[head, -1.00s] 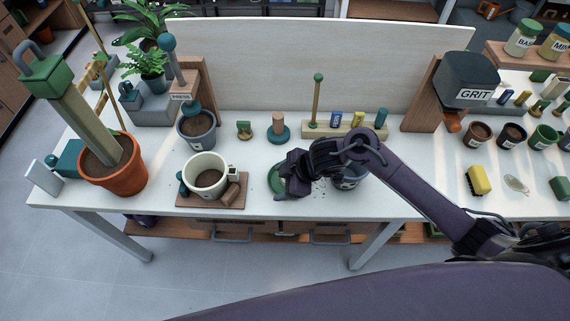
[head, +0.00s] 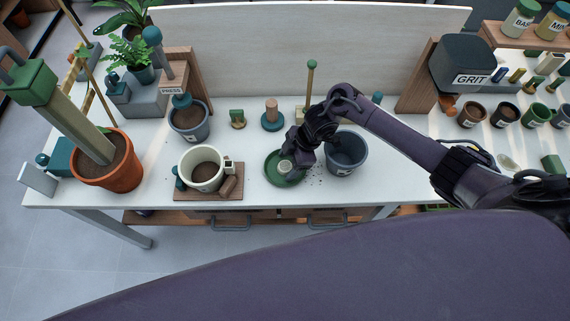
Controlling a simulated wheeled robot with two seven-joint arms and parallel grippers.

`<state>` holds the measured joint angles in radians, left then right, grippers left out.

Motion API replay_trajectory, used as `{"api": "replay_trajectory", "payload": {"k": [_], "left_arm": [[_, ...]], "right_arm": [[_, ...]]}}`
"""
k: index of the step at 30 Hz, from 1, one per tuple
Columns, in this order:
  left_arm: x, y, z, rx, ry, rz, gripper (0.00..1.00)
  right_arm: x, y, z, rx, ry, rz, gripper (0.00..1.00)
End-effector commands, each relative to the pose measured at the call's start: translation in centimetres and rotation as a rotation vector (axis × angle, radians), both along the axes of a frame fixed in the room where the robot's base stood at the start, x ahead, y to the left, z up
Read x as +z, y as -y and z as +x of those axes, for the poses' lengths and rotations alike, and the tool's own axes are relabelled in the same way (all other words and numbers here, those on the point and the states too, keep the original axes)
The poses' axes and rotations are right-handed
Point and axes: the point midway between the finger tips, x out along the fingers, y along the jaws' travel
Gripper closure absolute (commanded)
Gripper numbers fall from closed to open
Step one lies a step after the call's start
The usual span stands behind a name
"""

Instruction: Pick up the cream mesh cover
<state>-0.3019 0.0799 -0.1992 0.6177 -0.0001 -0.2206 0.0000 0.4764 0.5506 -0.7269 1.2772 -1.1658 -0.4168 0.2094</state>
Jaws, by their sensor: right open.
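A small pale cream piece (head: 286,167), which looks like the mesh cover, is on a round green dish (head: 271,178) in the middle of the white bench. Its mesh is too small to make out. My right gripper (head: 292,158) is open, pointing down and left just above the cream piece. I cannot tell whether its fingers are around or behind it. My left gripper is not in view.
A grey-blue pot (head: 346,153) stands right of the dish, under my right arm. A teal peg stand (head: 272,121) and a small green-gold block (head: 237,119) are behind. Dark crumbs lie near the pot.

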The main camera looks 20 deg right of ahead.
Motion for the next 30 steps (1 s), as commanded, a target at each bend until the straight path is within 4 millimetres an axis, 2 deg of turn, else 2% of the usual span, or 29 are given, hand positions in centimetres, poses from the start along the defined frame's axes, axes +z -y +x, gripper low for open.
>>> {"api": "replay_trajectory", "payload": {"k": [3, 6, 17, 30], "left_arm": [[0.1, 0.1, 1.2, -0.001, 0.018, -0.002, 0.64], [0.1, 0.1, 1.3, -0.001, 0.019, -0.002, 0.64], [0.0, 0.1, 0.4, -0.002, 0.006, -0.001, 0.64], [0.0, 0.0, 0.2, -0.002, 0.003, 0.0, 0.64]], "right_arm": [[-0.1, 0.0, 0.0, 0.0, 0.0, 0.0, 0.33], [-0.1, 0.0, 0.0, 0.0, 0.0, 0.0, 0.33], [-0.1, 0.0, 0.0, 0.0, 0.0, 0.0, 0.79], [0.4, 0.0, 0.1, -0.002, 0.001, 0.001, 0.8]]}}
